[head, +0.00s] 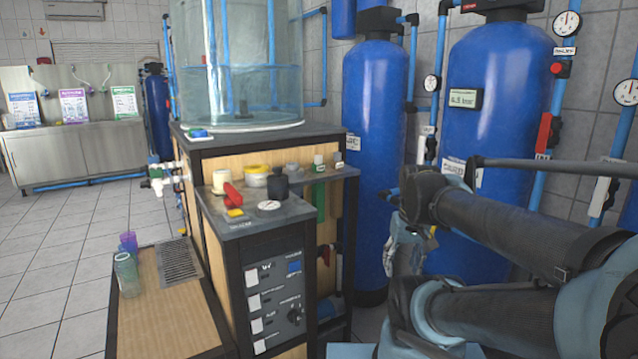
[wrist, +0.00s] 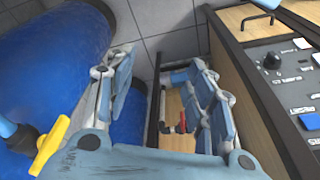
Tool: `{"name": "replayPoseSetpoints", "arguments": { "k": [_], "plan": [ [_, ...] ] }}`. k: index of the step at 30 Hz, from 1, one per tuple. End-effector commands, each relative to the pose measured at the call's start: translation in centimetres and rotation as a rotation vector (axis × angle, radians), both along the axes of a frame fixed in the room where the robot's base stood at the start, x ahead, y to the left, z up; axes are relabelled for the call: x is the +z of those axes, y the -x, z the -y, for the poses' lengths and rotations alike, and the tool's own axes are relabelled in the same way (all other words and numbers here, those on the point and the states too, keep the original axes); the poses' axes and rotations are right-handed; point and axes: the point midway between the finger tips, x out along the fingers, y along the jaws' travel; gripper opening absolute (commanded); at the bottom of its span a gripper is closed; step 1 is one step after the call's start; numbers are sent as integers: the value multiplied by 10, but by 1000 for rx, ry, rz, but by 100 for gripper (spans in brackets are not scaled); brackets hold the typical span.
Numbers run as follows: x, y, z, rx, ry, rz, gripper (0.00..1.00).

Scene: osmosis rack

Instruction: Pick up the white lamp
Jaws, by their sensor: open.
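Blue tanks (head: 375,120) stand close behind my arm. A yellow-handled valve (wrist: 52,146) is close in the wrist view. Open floor lies left.

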Motion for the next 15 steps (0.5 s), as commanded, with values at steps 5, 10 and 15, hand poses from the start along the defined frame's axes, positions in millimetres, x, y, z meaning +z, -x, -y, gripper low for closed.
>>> {"name": "replayPoseSetpoints", "arguments": {
  "k": [5, 10, 15],
  "plan": [
    [69, -50, -18, 158, -18, 7, 50],
    [133, -103, -39, 322, -37, 20, 50],
    [192, -156, -62, 486, -56, 38, 50]
  ]
}}
